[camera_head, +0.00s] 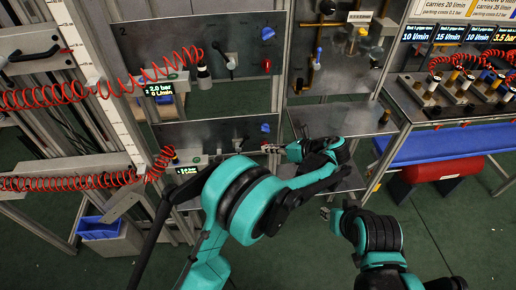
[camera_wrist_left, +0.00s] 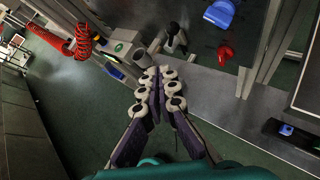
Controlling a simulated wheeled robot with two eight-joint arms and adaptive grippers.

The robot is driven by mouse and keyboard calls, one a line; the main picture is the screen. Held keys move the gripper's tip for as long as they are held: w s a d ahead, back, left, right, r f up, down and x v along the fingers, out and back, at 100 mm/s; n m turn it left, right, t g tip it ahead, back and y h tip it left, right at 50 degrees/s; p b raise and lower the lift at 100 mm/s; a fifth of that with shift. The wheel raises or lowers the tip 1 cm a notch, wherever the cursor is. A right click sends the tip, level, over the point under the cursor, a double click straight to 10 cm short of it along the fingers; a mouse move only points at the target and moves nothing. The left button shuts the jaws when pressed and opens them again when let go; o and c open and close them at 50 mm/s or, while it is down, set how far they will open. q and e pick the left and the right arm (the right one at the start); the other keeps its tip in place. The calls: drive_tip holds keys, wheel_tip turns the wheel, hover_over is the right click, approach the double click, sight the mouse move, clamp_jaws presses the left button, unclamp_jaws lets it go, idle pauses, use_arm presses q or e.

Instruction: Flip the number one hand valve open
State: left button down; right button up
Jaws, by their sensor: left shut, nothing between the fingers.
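The lever (camera_wrist_left: 175,36) also shows in the left wrist view, just beyond my fingertips. No number is readable on this panel; the panel above it (camera_head: 140,40) bears a 2. My left gripper (camera_head: 268,148) is at the right part of the lower panel, to the right of the lever. In the left wrist view its fingers (camera_wrist_left: 158,74) are together and empty, apparently apart from the lever. My right gripper (camera_head: 325,213) hangs lower right, too small to read its jaws.
A blue knob (camera_head: 265,127) and, in the wrist view, a red handle (camera_wrist_left: 225,53) sit right of the lever. Red coiled hoses (camera_head: 70,182) run in from the left. A bench with hose fittings (camera_head: 440,110) stands at right. Green floor lies below.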

use_arm(q)
drive_tip(key=d, duration=0.1)
drive_tip(key=d+f+m, duration=0.1)
drive_tip(key=d+f+m+y, duration=0.1)
drive_tip(key=d, duration=0.1)
drive_tip(key=shift+s+f, duration=0.2)
drive_tip(key=shift+s, duration=0.05)
use_arm(e)
drive_tip(key=shift+s+d+f, duration=0.15)
drive_tip(key=shift+s+d, duration=0.15)
drive_tip(key=shift+d, duration=0.1)
